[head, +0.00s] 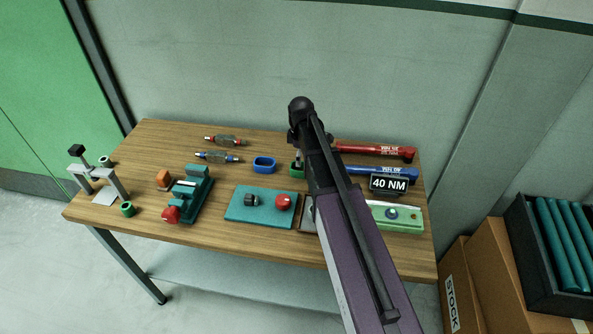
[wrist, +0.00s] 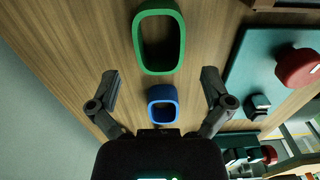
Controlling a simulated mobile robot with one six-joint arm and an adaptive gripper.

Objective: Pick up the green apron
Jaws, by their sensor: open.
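I see no cloth apron. A green, hollow, rounded ring (wrist: 158,70) lies on the wooden table, at the top middle of the wrist view. In the head view, the green ring (head: 296,173) is partly hidden by my arm. A blue, smaller-looking ring (wrist: 163,91) is below it in the wrist view, and left of it in the head view (head: 264,171). My gripper (wrist: 159,74) is open and empty, its fingers spread on either side in that view, touching neither ring. In the head view my gripper (head: 297,152) is over the table behind the green ring, mostly hidden.
A teal mat (head: 240,216) with a black and a red knob lies in front. A teal vise (head: 190,195) and grey clamp stand left. Red (head: 375,150) and blue torque wrenches and a "40 NM" sign (head: 388,184) are right. Two screwdriver-like tools lie behind, before the wall.

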